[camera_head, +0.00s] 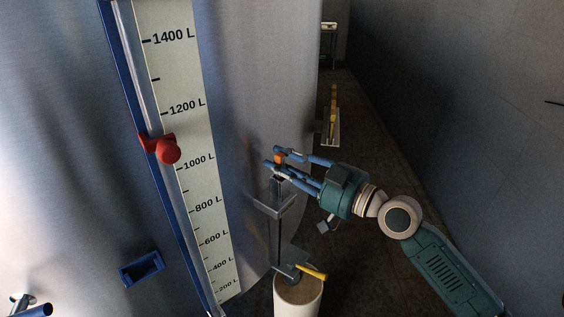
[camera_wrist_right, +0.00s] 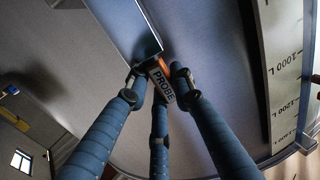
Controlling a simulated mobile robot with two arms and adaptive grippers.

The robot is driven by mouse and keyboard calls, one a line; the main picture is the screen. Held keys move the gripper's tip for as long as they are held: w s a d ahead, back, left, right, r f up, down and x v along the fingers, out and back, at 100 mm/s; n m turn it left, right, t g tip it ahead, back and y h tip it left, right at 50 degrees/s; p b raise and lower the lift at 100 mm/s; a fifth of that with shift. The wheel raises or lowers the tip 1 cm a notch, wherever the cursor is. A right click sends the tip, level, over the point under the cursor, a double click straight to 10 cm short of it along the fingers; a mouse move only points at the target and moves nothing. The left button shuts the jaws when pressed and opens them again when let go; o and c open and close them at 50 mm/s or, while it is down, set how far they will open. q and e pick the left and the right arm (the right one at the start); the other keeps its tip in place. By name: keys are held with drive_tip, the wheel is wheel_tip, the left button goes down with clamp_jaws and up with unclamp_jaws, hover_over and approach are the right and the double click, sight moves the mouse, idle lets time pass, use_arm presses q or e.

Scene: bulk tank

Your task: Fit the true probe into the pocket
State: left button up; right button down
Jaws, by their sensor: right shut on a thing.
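My right gripper (camera_head: 275,160) is beside the tank wall, shut on the probe. The probe (camera_head: 280,157) shows orange between the blue fingers. In the right wrist view its label reads PROBE (camera_wrist_right: 161,86), between the fingertips of the gripper (camera_wrist_right: 158,84). A thin vertical metal rod (camera_head: 277,235) shows below the fingers. It passes by a metal bracket (camera_head: 268,206) on the tank wall. I cannot tell whether the rod is part of the probe or whether the bracket is the pocket. My left gripper does not show clearly.
The steel tank (camera_head: 70,100) carries a litre scale (camera_head: 190,160) with a red slider (camera_head: 167,150) and a blue open holder (camera_head: 142,267). A white pedestal (camera_head: 298,299) with a yellow-handled thing (camera_head: 312,272) stands below. A yellow object (camera_head: 333,110) stands behind in the aisle.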

drive_tip(key=c, duration=1.4)
unclamp_jaws()
drive_tip(key=shift+s+d+f, duration=0.1)
drive_tip(key=shift+s+d, duration=0.2)
drive_tip(key=shift+d, duration=0.1)
drive_tip(key=v, duration=1.1)
